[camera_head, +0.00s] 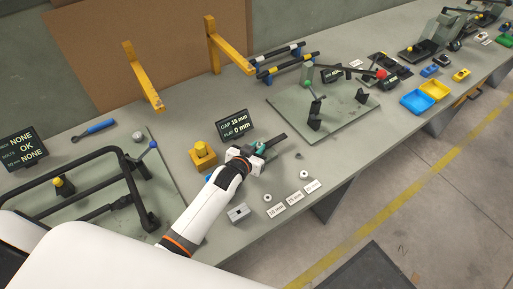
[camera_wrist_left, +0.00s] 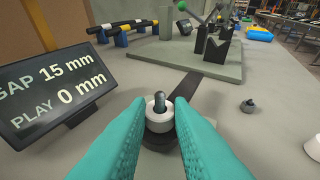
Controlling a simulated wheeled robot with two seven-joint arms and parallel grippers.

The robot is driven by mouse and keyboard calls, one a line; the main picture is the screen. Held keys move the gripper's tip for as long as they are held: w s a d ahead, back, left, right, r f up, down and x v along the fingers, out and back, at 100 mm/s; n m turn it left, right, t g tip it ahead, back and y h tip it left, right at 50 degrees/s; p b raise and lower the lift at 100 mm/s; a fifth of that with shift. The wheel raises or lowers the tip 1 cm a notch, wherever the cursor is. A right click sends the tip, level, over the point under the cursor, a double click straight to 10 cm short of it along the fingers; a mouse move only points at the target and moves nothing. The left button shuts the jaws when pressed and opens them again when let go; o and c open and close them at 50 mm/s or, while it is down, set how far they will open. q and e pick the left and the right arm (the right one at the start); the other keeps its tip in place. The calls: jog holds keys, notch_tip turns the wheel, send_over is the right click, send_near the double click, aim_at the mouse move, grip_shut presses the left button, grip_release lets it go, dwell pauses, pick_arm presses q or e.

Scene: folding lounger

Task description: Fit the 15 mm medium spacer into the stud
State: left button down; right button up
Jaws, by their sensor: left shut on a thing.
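My left gripper (camera_head: 258,148) has teal fingers and is shut on a white ring-shaped spacer, the medium spacer (camera_wrist_left: 160,124). In the left wrist view the spacer sits around the stud (camera_wrist_left: 159,101), whose grey rounded tip stands up through the hole. A dark round base (camera_wrist_left: 158,142) shows under the spacer. In the head view the fingers hide the spacer and stud. The display (camera_head: 237,125) behind them reads GAP 15 mm, PLAY 0 mm. My right gripper is not in view.
Two white spacers (camera_head: 268,197) (camera_head: 304,174) stand by the size labels (camera_head: 294,197) near the bench's front edge; the middle label has none beside it. A small grey knob (camera_wrist_left: 248,106) lies to the right. A yellow block (camera_head: 202,155) stands left of the gripper.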

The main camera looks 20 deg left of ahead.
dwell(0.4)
pick_arm(q)
jog(key=c, duration=1.2)
grip_release()
jog(key=b+v, duration=0.1)
jog(key=v, duration=1.1)
